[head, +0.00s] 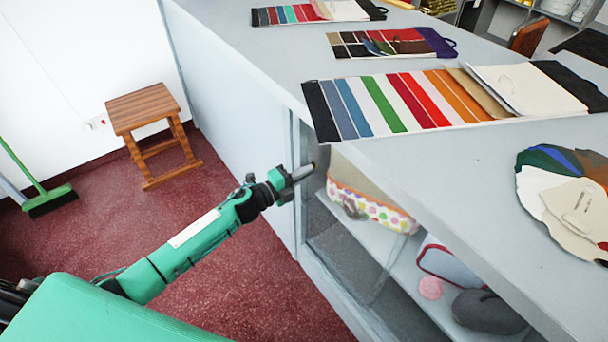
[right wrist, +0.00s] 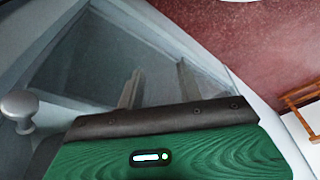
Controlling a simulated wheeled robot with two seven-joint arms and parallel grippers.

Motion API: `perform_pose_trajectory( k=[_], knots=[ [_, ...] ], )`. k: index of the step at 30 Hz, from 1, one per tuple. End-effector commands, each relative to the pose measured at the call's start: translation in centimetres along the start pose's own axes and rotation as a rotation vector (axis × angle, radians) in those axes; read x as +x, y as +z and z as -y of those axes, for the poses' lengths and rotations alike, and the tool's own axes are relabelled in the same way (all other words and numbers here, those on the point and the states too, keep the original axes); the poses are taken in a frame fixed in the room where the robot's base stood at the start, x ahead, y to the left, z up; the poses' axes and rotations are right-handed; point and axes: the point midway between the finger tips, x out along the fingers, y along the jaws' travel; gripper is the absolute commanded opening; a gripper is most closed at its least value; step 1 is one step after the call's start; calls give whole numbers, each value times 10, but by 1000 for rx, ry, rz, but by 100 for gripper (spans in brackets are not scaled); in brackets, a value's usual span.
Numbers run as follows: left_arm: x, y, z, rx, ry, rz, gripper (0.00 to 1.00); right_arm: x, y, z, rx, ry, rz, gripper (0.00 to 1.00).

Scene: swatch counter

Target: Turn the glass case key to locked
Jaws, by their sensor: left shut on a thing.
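The glass case is the grey counter's front, with a glass pane (head: 345,245) over shelves. My left gripper (head: 304,172) reaches in from the left in the head view, its fingertips at the upper left of the case front. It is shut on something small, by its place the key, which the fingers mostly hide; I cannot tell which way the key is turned. In the right wrist view, my right gripper (right wrist: 158,88) has its two fingers apart, with nothing seen between them, in front of dark glass. A round grey knob (right wrist: 18,105) shows at the left there.
Striped swatch cards (head: 390,104) and a fan of swatches (head: 575,200) lie on the counter top (head: 440,155). A patterned box (head: 370,205) and a grey bundle (head: 488,312) sit on the shelf inside. A wooden stool (head: 145,108) stands on the red floor at the left.

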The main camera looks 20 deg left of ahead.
Motion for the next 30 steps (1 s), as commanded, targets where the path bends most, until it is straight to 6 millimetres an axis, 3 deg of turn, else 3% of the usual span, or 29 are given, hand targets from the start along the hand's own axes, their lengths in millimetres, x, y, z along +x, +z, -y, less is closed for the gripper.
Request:
perform_pose_trajectory(
  k=[15, 16, 18, 30],
  knots=[
    [0, 0, -1, 18, 1, -1, 0, -2, 0, -1, -1, 1, 1, 36],
    [0, 0, -1, 18, 2, -1, 12, -2, 0, -1, -1, 1, 0, 36],
    [0, 0, -1, 18, 1, -1, 26, -2, 0, -1, -1, 1, 0, 36],
    [-6, 0, -1, 17, 1, 1, 28, -2, 0, -1, -1, 1, -2, 36]
  ],
)
